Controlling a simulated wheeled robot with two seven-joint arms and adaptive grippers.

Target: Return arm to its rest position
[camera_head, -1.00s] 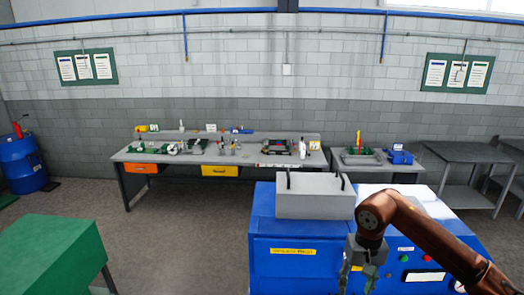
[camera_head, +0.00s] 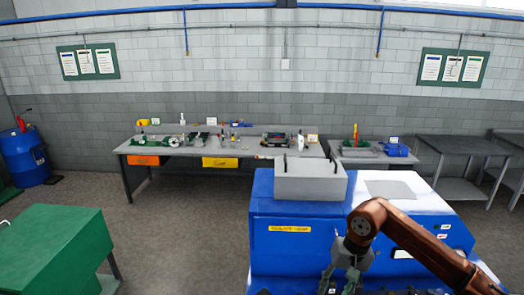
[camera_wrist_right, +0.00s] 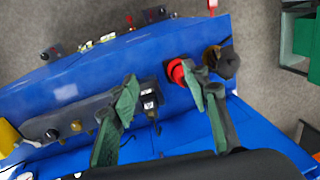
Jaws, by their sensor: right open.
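My right arm (camera_head: 415,238) comes in from the right in the head view, bent at a brown joint. Its gripper (camera_head: 341,280) points down at the bottom edge, in front of the blue machine (camera_head: 290,250). In the right wrist view the two green-grey fingers of the gripper (camera_wrist_right: 160,80) stand apart with nothing held between them. Below them is the blue machine's panel (camera_wrist_right: 65,92), with a red round button (camera_wrist_right: 177,72) near the right finger. I cannot tell whether a finger touches the panel. My left gripper is not in view.
A grey box with two dark handles (camera_head: 310,185) sits on the blue machine. A green cabinet (camera_head: 50,245) stands at the left. A long workbench (camera_head: 150,161) with parts and several other tables line the back wall. Open floor (camera_head: 185,235) lies between cabinet and machine.

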